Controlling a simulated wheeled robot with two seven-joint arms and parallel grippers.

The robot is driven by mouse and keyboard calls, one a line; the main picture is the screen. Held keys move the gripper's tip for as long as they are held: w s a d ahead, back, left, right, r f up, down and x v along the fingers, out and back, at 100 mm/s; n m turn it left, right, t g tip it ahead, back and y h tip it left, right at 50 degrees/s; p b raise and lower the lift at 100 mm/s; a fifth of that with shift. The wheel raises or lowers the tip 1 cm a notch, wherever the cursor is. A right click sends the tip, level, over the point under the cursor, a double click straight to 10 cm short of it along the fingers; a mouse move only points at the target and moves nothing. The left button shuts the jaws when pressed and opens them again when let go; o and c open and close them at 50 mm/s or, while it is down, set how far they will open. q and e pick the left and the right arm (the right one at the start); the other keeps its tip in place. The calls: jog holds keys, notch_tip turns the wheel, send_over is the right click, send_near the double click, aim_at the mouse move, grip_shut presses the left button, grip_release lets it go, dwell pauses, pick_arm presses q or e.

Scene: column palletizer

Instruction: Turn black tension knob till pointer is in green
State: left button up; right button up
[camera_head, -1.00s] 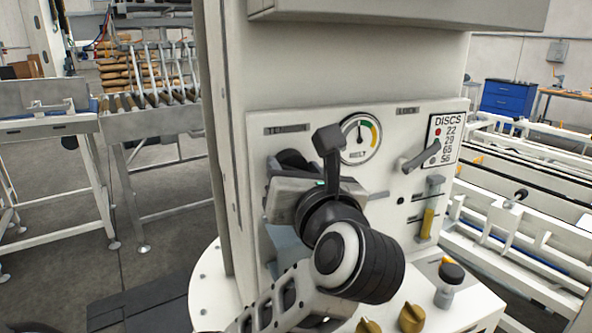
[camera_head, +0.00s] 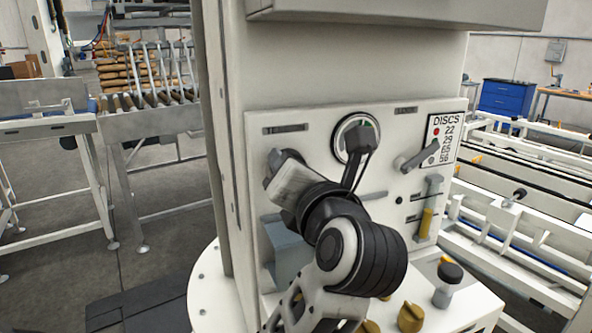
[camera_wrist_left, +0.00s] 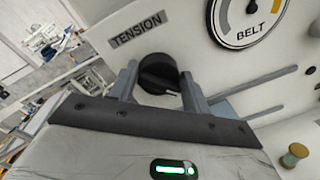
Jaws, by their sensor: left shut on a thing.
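The black tension knob (camera_wrist_left: 158,74) sits under the TENSION label (camera_wrist_left: 137,29) in the left wrist view. My left gripper (camera_wrist_left: 160,84) is shut on it, with one finger on each side; a white mark shows on the knob's lower right. In the head view my left gripper (camera_head: 279,163) is at the panel's left side and mostly hides the knob. The round BELT gauge (camera_head: 341,133) is largely covered by a dark part of my wrist. It is cut off at the top in the left wrist view (camera_wrist_left: 246,22), and I cannot read its pointer.
Yellow knobs (camera_head: 411,317) and a black-topped knob (camera_head: 450,274) stand on the ledge below.

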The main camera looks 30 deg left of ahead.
pick_arm(q)
jog(key=shift+m, duration=0.5)
jog(key=o, duration=0.9)
jog(key=shift+s, duration=0.1)
jog(key=shift+s+d, duration=0.2)
jog(key=shift+d, duration=0.1)
jog(key=b+v, duration=0.1)
jog(key=v, duration=0.5)
jog(key=shift+s+d+b, duration=0.2)
jog(key=shift+d+b, duration=0.1)
jog(key=shift+b, duration=0.05)
